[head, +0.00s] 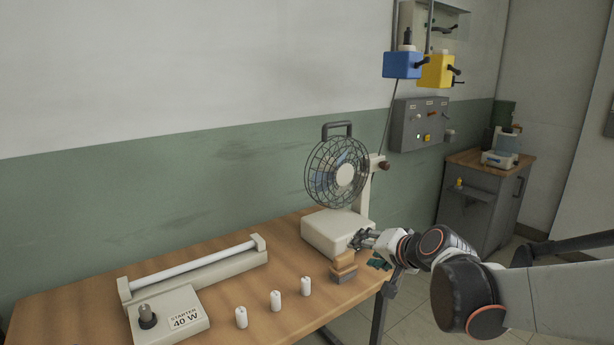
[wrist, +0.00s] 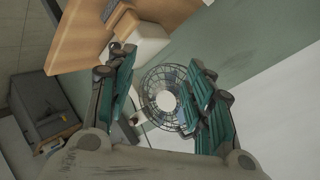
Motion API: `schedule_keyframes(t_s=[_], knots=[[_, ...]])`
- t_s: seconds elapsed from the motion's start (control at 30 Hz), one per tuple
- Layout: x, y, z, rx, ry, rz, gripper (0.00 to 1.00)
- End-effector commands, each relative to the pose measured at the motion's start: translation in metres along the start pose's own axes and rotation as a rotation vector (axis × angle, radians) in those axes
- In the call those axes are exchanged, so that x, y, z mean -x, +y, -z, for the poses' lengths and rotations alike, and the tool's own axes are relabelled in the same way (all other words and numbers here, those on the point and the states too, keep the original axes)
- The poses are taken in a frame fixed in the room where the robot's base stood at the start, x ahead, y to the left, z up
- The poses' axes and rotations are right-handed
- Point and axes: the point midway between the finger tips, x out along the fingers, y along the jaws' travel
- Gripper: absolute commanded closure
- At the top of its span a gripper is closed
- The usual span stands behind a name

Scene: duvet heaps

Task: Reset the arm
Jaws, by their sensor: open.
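My arm reaches in from the right in the head view, and my gripper (head: 366,250) is at the right end of the wooden table, beside the cream base of the fan. In the wrist view my gripper (wrist: 165,95) shows two teal-padded fingers spread apart with nothing between them. The caged desk fan (head: 338,172) stands behind the gripper; it also shows in the wrist view (wrist: 166,100), beyond the gap between the fingers. Part of the gripper is hard to make out in the head view.
A grey cabinet (head: 480,205) stands at the right. Blue (head: 402,65) and yellow (head: 437,70) boxes hang above.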

Motion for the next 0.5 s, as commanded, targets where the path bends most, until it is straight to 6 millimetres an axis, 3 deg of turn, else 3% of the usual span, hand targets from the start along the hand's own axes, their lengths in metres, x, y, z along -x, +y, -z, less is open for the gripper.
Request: schedule_keyframes(t_s=[0.03,0.27,0.5], knots=[[0.017,-0.001,-0.009,0.038,-0.015,-0.022,0.52],[0.082,0.010,-0.049,0.213,-0.078,-0.134,0.52],[0.146,0.036,-0.092,0.389,-0.143,-0.256,0.52]])
